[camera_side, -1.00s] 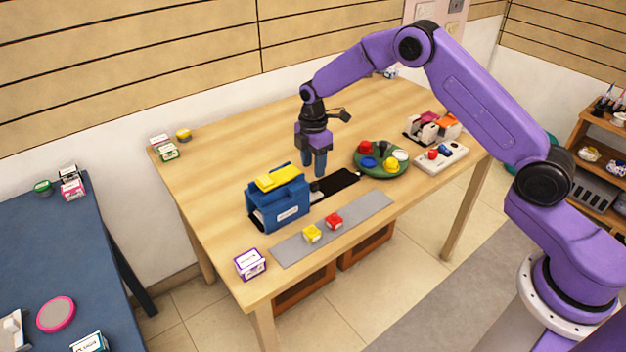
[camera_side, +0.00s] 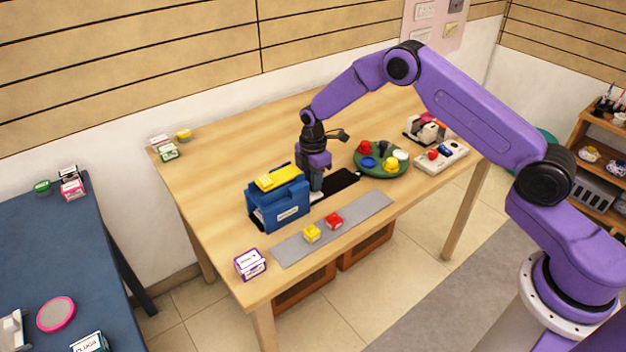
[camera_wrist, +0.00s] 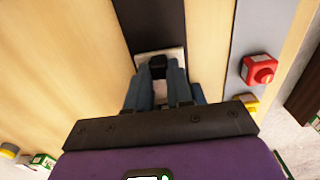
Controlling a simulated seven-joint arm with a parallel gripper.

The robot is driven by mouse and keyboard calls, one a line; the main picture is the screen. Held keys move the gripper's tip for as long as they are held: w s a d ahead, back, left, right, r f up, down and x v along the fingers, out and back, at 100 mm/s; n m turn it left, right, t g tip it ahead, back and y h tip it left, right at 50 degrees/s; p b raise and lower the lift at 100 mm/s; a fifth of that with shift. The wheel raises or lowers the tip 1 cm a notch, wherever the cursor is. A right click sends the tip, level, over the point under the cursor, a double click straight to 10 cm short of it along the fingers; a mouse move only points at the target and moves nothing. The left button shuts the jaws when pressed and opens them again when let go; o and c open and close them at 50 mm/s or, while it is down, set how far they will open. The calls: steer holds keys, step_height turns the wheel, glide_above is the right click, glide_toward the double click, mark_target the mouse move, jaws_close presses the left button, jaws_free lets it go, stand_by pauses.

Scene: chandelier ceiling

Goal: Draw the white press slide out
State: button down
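The press is a blue box (camera_side: 291,215) with a yellow top (camera_side: 278,178), standing on the wooden table. Its white slide (camera_wrist: 173,52) shows as a short pale plate with a black knob (camera_wrist: 158,66) on it. In the side view the slide (camera_side: 317,196) sticks out only a little on the press's right, and my gripper hides the knob. My gripper (camera_side: 316,190) points down just right of the press. In the wrist view its two fingertips (camera_wrist: 159,68) are on either side of the knob, very close to it. I cannot tell whether they grip it.
A dark strip (camera_side: 342,182) lies on the table to the right of the slide. A grey strip (camera_side: 360,215) in front carries a yellow button block (camera_side: 312,233) and a red one (camera_side: 334,220). A green round tray (camera_side: 372,173) with coloured pieces stands further right.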

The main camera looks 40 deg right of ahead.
steer(key=d, duration=1.3)
steer(key=shift+d, duration=0.3)
steer(key=c, duration=1)
jaws_free()
steer(key=shift+d, duration=0.1)
steer(key=shift+r, duration=0.15)
steer(key=shift+r, duration=0.3)
step_height(320, 180, up, 17)
steer(key=shift+f, duration=0.2)
steer(key=shift+r, duration=0.1)
